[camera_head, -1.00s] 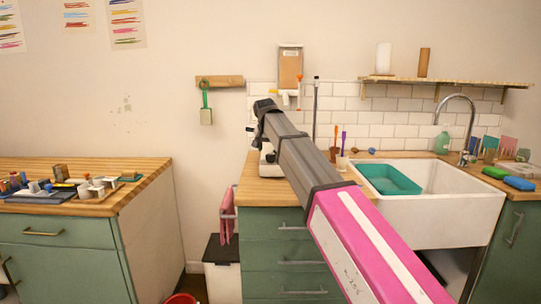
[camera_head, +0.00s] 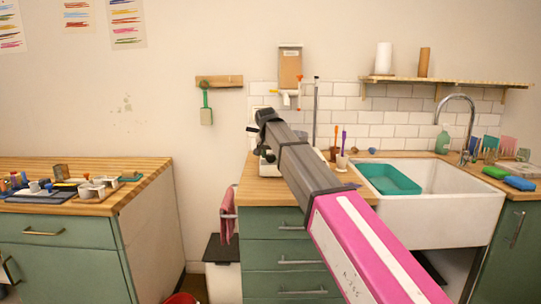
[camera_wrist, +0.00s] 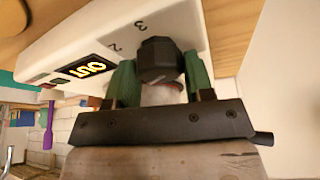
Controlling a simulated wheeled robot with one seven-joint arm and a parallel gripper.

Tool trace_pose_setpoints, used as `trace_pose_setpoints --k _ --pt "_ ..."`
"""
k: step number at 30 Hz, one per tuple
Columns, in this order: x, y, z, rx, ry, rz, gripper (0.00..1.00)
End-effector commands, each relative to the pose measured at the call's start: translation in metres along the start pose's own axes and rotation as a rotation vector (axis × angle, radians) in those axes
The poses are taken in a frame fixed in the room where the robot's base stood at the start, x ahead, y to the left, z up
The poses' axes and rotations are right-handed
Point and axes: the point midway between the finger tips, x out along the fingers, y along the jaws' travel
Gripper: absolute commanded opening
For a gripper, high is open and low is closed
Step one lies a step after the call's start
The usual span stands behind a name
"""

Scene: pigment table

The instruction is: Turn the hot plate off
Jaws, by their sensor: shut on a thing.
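The hot plate is a white unit whose front panel (camera_wrist: 140,38) fills the upper part of the wrist view. A black faceted knob (camera_wrist: 157,58) sticks out of it, with dark numerals printed beside it. A small dark display (camera_wrist: 85,68) on the panel is lit with yellow characters. My gripper (camera_wrist: 158,82) has a green finger on either side of the knob and is shut on it. In the head view, my arm hides most of the hot plate (camera_head: 267,168), which stands on the wooden counter; the knob is hidden there.
A white sink (camera_head: 450,208) with a teal tub (camera_head: 388,179) is to the right of the hot plate. Cups with tools (camera_head: 341,161) stand between them. A separate wooden-topped counter (camera_head: 140,180) with paint things is at the left, across a gap.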

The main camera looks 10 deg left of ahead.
Motion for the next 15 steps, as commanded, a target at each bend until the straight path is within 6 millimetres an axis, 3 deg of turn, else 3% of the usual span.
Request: trace_pose_setpoints --k 8,15 --pt "-0.0003 0.0005 0.0001 -0.069 0.001 -0.029 0.24" --pt "-0.0004 0.0015 -0.0001 -0.230 0.001 -0.096 0.24"
